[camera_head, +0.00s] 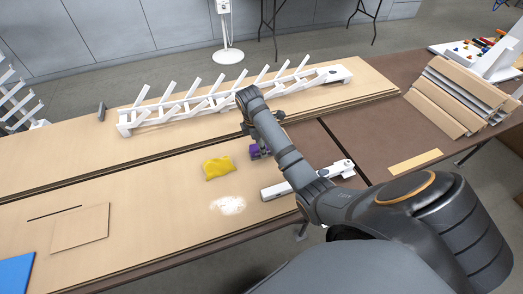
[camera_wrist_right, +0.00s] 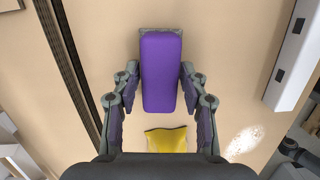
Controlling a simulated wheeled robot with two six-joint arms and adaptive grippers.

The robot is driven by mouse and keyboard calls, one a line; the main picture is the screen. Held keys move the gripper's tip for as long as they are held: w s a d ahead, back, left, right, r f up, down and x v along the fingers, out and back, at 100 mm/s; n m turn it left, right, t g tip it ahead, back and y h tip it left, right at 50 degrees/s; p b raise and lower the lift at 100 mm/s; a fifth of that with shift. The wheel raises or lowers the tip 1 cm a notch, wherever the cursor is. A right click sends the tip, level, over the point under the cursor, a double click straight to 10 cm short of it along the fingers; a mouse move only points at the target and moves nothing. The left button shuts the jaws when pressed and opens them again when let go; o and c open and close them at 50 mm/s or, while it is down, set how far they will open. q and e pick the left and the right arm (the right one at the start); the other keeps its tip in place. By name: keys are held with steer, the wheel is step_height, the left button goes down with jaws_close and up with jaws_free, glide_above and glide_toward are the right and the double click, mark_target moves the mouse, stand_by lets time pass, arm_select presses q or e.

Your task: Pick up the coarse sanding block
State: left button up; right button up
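The sanding block shows in the right wrist view as a long purple block (camera_wrist_right: 162,75) with a grey-green edge. It lies between the fingers of my right gripper (camera_wrist_right: 161,88), which close against its two long sides. It looks large and near the camera, seemingly above the table. In the head view the purple block (camera_head: 256,152) shows small and partly hidden beside my right arm, at the right gripper (camera_head: 251,140). Whether the block is coarse cannot be read. My left gripper is not in view.
A yellow cloth (camera_head: 218,167) and a white powdery patch (camera_head: 228,205) lie on the table (camera_head: 150,215). A white bar (camera_head: 285,188) lies under my arm. Stacked boards (camera_head: 455,100) are at right.

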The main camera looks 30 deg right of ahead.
jaws_close()
